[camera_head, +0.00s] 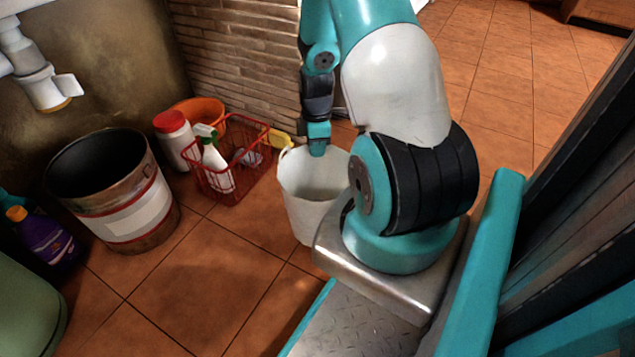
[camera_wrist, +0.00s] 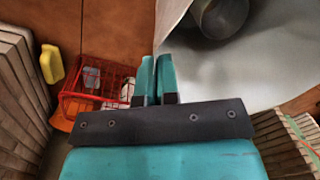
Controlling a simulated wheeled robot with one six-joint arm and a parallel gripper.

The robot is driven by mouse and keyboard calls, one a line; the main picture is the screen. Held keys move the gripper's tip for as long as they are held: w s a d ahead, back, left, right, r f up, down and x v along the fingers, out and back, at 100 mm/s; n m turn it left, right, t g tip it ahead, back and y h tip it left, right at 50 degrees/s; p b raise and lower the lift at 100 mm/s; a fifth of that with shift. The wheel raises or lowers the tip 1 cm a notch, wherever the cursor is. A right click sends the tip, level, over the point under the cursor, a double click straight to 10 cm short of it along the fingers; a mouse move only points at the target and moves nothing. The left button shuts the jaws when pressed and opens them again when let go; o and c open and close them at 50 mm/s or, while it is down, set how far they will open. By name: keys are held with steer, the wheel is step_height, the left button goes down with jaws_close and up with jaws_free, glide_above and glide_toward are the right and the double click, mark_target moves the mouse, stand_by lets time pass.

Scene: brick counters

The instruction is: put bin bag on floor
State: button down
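A white, open-topped, bucket-shaped thing (camera_head: 300,205) is beside my base, with a small loop at its left rim. It is the only likely bin bag in view, but I cannot tell bag from bucket. Its pale wall and inside fill the right of the wrist view (camera_wrist: 200,75), with a dark round thing (camera_wrist: 220,15) in it. My gripper (camera_head: 318,150) points down at its far rim. In the wrist view the teal fingers (camera_wrist: 157,62) are close together and seem to pinch the rim. Whether its base touches the floor is unclear.
A red wire basket (camera_head: 228,178) with a spray bottle (camera_head: 214,160) stands left of it, touching or nearly so. A large worn bucket (camera_head: 115,190) and purple bottle (camera_head: 45,235) are further left. A brick wall (camera_head: 235,50) is behind. Tiled floor (camera_head: 220,255) is clear in front.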

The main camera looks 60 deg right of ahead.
mark_target(317, 170)
step_height(317, 170, down, 8)
steer(key=b, duration=0.4)
steer(key=c, duration=1.4)
jaws_free()
steer(key=shift+o, duration=0.2)
